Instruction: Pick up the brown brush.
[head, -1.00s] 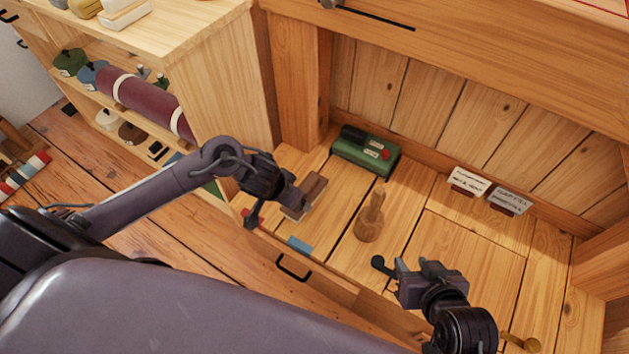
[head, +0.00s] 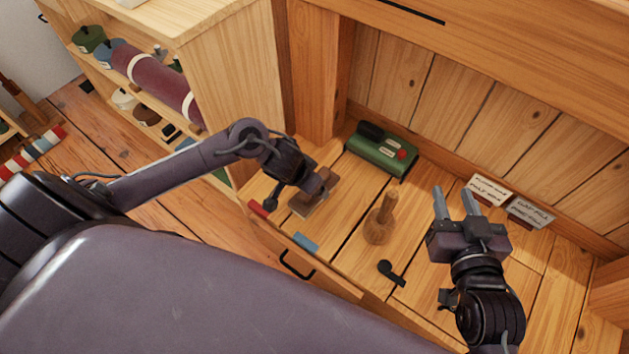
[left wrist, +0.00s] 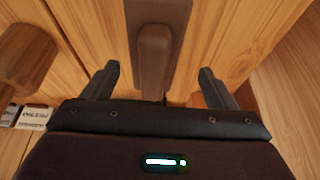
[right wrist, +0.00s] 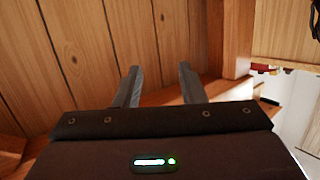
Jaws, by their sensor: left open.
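The brown brush (head: 313,200), a flat dark-brown block with a raised handle, lies on the wooden bench. In the left wrist view its handle (left wrist: 154,58) lies between the fingers of my left gripper (left wrist: 157,84), with gaps on both sides. My left gripper (head: 298,192) is open and over the brush in the head view, hiding part of it. My right gripper (head: 456,196) is open and empty, raised over the bench to the right; its fingers also show in the right wrist view (right wrist: 160,78).
A wooden knobbed tool (head: 380,220) stands right of the brush. A green box (head: 382,150) is behind it. A black piece (head: 390,270), a blue block (head: 306,243) and a red block (head: 258,208) lie near the front edge. Label cards (head: 489,190) stand at the back wall.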

